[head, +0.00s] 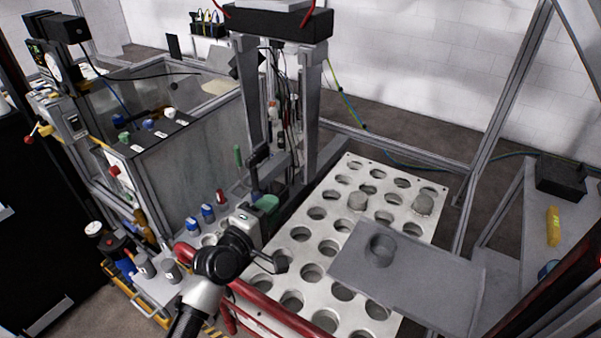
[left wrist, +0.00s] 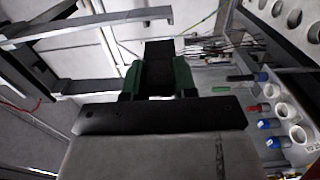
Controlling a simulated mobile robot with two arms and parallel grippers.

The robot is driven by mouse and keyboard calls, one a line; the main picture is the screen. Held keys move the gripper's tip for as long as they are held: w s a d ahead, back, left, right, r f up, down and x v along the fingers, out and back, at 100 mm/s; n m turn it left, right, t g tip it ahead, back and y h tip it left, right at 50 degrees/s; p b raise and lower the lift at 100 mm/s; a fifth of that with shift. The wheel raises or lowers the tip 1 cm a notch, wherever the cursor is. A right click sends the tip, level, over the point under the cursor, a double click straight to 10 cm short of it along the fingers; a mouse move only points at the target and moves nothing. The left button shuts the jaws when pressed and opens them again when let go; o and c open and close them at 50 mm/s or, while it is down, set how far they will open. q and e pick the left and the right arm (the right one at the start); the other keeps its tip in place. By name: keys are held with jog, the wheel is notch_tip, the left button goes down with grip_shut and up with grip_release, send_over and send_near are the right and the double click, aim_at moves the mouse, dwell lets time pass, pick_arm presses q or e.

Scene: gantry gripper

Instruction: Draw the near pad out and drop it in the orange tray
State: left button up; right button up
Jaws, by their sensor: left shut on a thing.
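My left gripper (head: 265,203) is at the lower end of the gantry gripper, by its left grey jaw (head: 248,100). In the left wrist view its two green fingers (left wrist: 159,80) are shut on a black pad (left wrist: 159,56), which sits between them. In the head view the pad is mostly hidden among dark parts by the jaw, and I cannot tell whether it still touches its holder. The right grey jaw (head: 312,110) hangs beside the left one. My right gripper is not in view.
A white plate with round holes (head: 300,232) lies right of the gripper. A grey plate (head: 430,270) overhangs its right part. Blue- and red-capped bottles (head: 207,213) stand left of the gripper, before a grey tank (head: 200,155). A yellow object (head: 553,226) lies on the right bench.

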pick_arm(q)
jog(key=shift+p+v, duration=0.45)
jog(key=shift+v, duration=2.15)
